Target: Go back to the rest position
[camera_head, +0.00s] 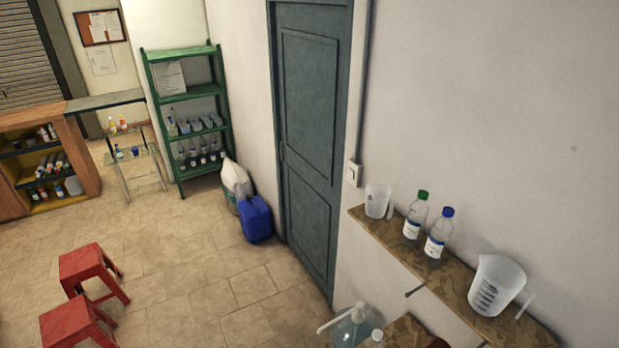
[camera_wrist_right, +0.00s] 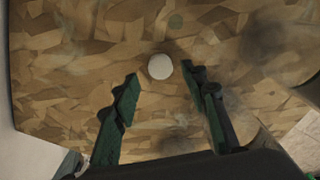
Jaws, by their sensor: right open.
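My right gripper (camera_wrist_right: 159,76) shows in the right wrist view with its two dark green fingers spread apart. It is open, and nothing is held between the fingers. A small round white thing, like a cap seen from above (camera_wrist_right: 159,66), shows between and just beyond the fingertips; I cannot tell how far it is from them. A chipboard surface (camera_wrist_right: 90,60) fills most of the background. Neither of my grippers shows in the head view, and the left gripper is not seen at all.
A chipboard wall shelf (camera_head: 456,290) holds a small jug (camera_head: 378,201), a green-capped bottle (camera_head: 415,216), a blue-capped bottle (camera_head: 438,235) and a large jug (camera_head: 496,284). A clear pump container (camera_head: 352,328) stands below. Red stools (camera_head: 90,268) stand left; the middle floor is clear.

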